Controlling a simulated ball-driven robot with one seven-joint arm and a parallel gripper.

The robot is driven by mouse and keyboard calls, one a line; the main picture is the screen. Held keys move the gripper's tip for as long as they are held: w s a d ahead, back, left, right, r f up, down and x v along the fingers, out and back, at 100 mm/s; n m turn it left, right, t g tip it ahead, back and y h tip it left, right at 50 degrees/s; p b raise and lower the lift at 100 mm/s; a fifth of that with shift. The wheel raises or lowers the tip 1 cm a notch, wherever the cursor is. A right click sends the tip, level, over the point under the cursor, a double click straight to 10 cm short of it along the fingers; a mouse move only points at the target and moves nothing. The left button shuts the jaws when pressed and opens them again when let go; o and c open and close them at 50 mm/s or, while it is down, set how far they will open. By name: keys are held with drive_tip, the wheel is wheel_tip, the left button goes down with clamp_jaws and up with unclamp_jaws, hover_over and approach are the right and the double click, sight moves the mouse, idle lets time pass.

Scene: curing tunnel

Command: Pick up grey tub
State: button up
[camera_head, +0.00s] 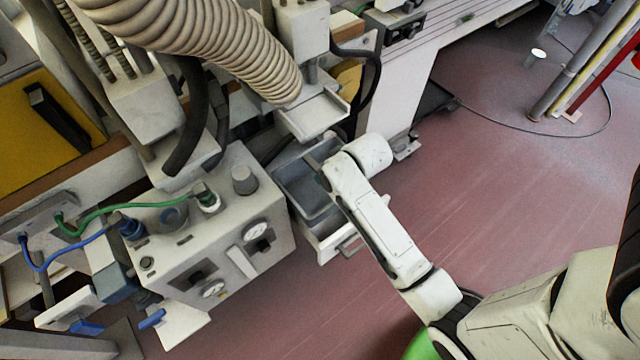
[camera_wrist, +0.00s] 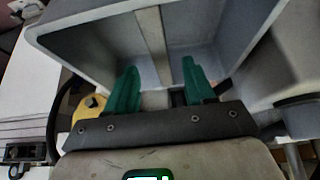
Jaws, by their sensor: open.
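The grey tub (camera_head: 304,192) is an open box sitting in a pulled-out white drawer (camera_head: 330,243) of the machine, at the middle of the head view. In the wrist view the tub (camera_wrist: 95,45) fills the upper part, with its grey inner walls showing. In the head view my arm hides part of the tub's right side and most of the gripper.
A grey control box (camera_head: 215,235) with gauges and a knob stands left of the drawer. A ribbed hose (camera_head: 225,45) and a pale metal tray (camera_head: 312,115) hang close above and behind the tub. The red floor (camera_head: 500,190) to the right is largely clear; a cable lies farther back.

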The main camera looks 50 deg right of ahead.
drive_tip(key=shift+x, duration=2.75)
drive_tip(key=shift+f, duration=0.1)
drive_tip(key=shift+f, duration=0.2)
clamp_jaws()
